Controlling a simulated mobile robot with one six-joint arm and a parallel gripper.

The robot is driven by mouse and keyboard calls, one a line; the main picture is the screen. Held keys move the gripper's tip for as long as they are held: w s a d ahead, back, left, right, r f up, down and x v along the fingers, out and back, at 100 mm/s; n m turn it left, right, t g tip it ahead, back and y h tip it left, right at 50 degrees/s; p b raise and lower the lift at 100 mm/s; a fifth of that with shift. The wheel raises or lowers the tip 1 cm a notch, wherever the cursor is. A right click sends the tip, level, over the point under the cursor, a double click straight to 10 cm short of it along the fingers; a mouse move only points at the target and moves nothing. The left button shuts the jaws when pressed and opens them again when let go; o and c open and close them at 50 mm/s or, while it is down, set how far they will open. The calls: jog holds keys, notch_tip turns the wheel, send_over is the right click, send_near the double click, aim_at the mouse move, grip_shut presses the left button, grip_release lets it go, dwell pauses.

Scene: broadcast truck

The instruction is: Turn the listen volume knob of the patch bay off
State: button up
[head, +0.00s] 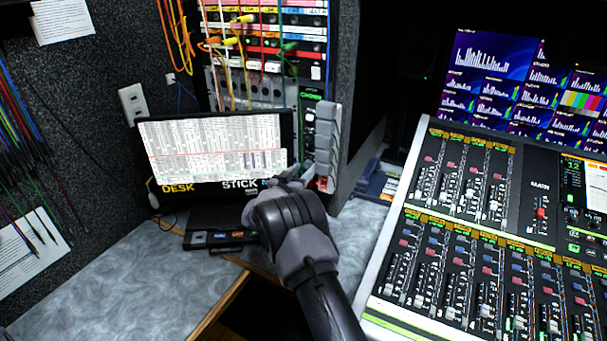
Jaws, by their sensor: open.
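The patch bay (312,32) stands in the rack at the top middle, with yellow, orange, red, white and green cables plugged into its coloured rows. A grey panel (265,88) with several round dark parts sits below the rows, partly behind hanging cables. I cannot tell which part is the listen volume knob or how it is set. My gripper (290,176) is open in front of the screen's lower right corner, below the rack. It appears apart from the patch bay. My own wrist hides part of the desk behind it.
A screen (212,148) stands in front of the rack's lower part. A grey ribbed upright piece (326,143) is just right of my gripper. A mixing console (470,225) fills the right side. Bare desk (130,285) lies at lower left.

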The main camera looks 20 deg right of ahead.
jog(key=shift+w+d, duration=0.15)
grip_shut()
jog(key=shift+n, duration=0.3)
